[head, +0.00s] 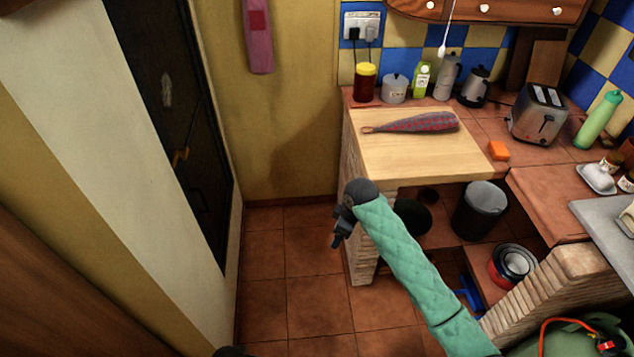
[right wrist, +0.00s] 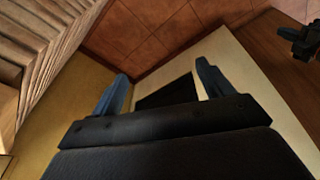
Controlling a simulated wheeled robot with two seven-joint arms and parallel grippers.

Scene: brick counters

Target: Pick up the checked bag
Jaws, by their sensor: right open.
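The checked bag (head: 415,124) is a long, narrow grey bag with a red check pattern. It lies flat on a pale wooden board (head: 400,155) on the counter, its thin looped end to the left. My right gripper (head: 341,232) hangs in front of the counter's left end, below the board and apart from the bag. In the right wrist view its two blue-grey fingers (right wrist: 162,90) are spread and empty; the bag is not in that view. A dark part, probably my left gripper (right wrist: 301,40), shows at that view's right edge; its jaws are unclear.
A bin (head: 480,211) stands below. The floor at left is clear.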

